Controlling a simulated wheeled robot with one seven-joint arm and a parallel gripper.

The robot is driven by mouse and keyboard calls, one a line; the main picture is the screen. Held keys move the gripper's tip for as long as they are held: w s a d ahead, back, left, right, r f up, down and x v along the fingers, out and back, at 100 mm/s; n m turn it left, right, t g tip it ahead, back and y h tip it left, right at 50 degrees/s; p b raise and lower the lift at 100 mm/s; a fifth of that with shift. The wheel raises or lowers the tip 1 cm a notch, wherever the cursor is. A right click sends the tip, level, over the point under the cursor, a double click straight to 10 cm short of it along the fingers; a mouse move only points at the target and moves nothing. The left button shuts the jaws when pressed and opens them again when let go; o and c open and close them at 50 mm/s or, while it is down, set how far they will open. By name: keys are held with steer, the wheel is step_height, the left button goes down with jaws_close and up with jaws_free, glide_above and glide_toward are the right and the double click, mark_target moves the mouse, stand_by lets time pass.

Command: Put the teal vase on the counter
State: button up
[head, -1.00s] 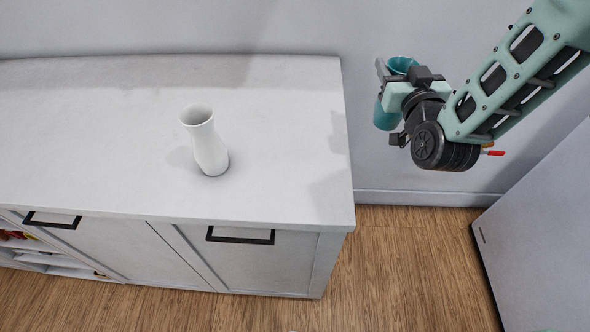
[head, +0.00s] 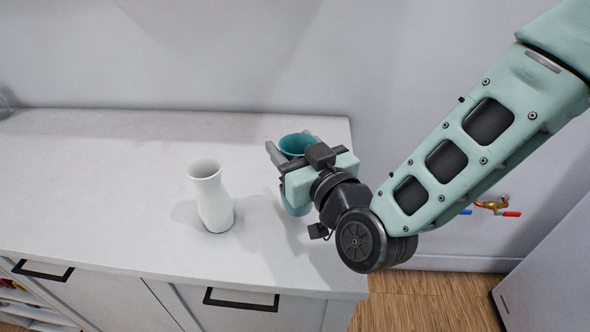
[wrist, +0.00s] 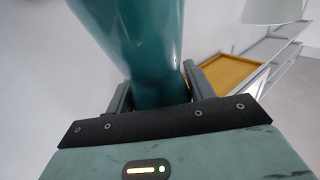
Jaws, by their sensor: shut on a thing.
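The teal vase (head: 297,144) is upright in my gripper (head: 290,160), over the right end of the white counter (head: 110,225) in the head view. My gripper is shut on the vase, and its body hides much of the vase's middle. I cannot tell whether the vase's base touches the counter. In the wrist view the teal vase (wrist: 140,45) stands large between the two fingers (wrist: 158,95).
A white vase (head: 213,197) stands on the counter to the left of the teal vase. The wall is close behind the counter. The counter's left part is largely clear.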

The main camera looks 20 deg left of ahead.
steer(key=shift+f, duration=2.3)
steer(key=o, duration=1.5)
steer(key=shift+r+p, duration=0.2)
steer(key=shift+p, duration=0.15)
steer(key=p+v, duration=0.1)
steer(key=v, duration=1.1)
steer(key=shift+p, duration=0.3)
